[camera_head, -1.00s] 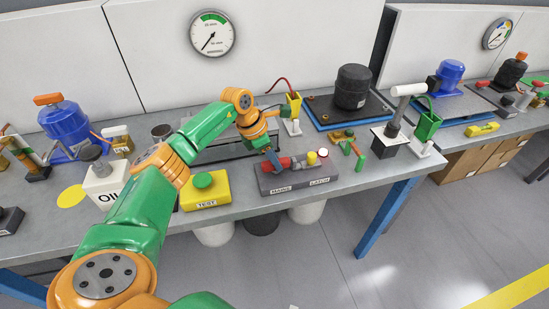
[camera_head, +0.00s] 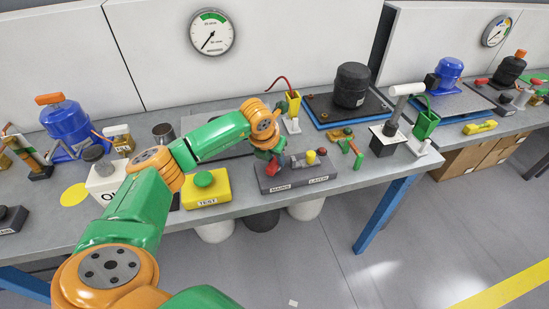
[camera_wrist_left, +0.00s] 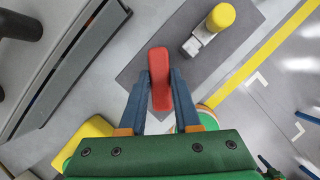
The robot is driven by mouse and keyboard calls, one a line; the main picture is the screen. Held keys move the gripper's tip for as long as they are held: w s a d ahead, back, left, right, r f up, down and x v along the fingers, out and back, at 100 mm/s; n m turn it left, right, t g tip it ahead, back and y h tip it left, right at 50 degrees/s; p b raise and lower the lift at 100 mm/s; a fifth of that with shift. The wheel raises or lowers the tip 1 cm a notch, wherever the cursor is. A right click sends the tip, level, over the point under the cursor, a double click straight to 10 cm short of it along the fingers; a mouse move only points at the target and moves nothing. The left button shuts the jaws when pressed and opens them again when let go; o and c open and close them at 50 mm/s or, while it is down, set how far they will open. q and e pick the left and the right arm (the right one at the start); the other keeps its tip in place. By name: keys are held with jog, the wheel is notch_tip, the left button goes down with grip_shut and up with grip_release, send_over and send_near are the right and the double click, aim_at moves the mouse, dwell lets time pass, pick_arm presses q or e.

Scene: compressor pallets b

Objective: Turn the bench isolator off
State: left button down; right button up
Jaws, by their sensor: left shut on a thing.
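The bench isolator is a dark grey block (camera_head: 298,178) at the bench's front edge, labelled MAINS and LATCH. Its red handle (camera_head: 271,170) is at the MAINS end, partly hidden by my left gripper (camera_head: 273,161) in the head view. The yellow knob (camera_wrist_left: 220,17) is clear of the fingers. My right gripper is not in view.
A yellow TEST box with a green button (camera_head: 204,182) stands left of the isolator. A black compressor (camera_head: 352,85) stands behind.

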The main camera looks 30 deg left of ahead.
pick_arm(q)
jog(key=n, duration=0.2)
jog(key=n+y+b, duration=0.1)
jog(key=n, duration=0.1)
jog(key=shift+w+d+n+y+b, duration=0.1)
jog(key=shift+n+y+b, duration=0.2)
jog(key=shift+r+n+g+y+b, duration=0.1)
jog(key=shift+n+g+y+b, duration=0.55)
jog(key=shift+n, duration=1.35)
jog(key=c, duration=0.6)
grip_release()
jog(key=b+v, duration=0.2)
jog(key=v, duration=0.5)
